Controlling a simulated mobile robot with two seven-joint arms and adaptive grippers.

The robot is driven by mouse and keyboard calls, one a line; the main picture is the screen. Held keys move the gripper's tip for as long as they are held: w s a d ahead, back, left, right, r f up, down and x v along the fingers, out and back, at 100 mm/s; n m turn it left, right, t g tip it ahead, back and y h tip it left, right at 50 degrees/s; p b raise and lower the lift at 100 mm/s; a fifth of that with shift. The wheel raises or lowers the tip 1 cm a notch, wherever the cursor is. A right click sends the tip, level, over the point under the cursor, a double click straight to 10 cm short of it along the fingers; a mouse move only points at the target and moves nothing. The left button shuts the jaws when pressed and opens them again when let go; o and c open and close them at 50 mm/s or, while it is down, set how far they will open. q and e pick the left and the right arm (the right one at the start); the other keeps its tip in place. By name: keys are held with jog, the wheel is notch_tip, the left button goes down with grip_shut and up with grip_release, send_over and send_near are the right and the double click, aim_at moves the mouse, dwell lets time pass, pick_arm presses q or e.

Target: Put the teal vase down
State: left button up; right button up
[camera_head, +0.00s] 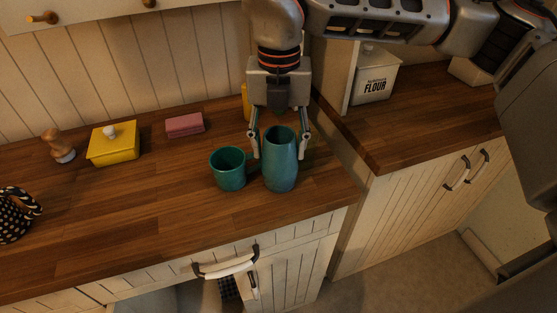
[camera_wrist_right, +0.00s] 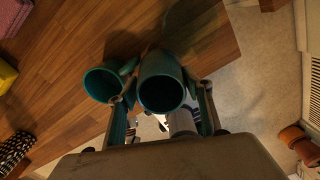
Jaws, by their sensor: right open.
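The teal vase (camera_head: 281,160) stands upright on the wooden counter (camera_head: 150,205), near the counter's right end. In the right wrist view the vase (camera_wrist_right: 161,82) shows its open mouth toward the camera. My right gripper (camera_head: 279,147) points down over the vase, open, with one finger on each side of it. In the right wrist view the gripper's fingers (camera_wrist_right: 164,108) also lie to either side of the vase. I cannot tell if a finger touches it. My left gripper is not in view.
A teal mug (camera_head: 228,169) stands close to the left of the vase. A yellow butter dish (camera_head: 113,147), a pink sponge (camera_head: 185,125) and a wooden-topped shaker (camera_head: 60,146) stand further left. A flour tin (camera_head: 376,76) stands at the back right. The counter's front is clear.

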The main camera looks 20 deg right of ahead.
aim_at(279, 165)
notch_tip(279, 165, down, 6)
jog(key=shift+d+r, duration=0.1)
jog(key=c, duration=1.1)
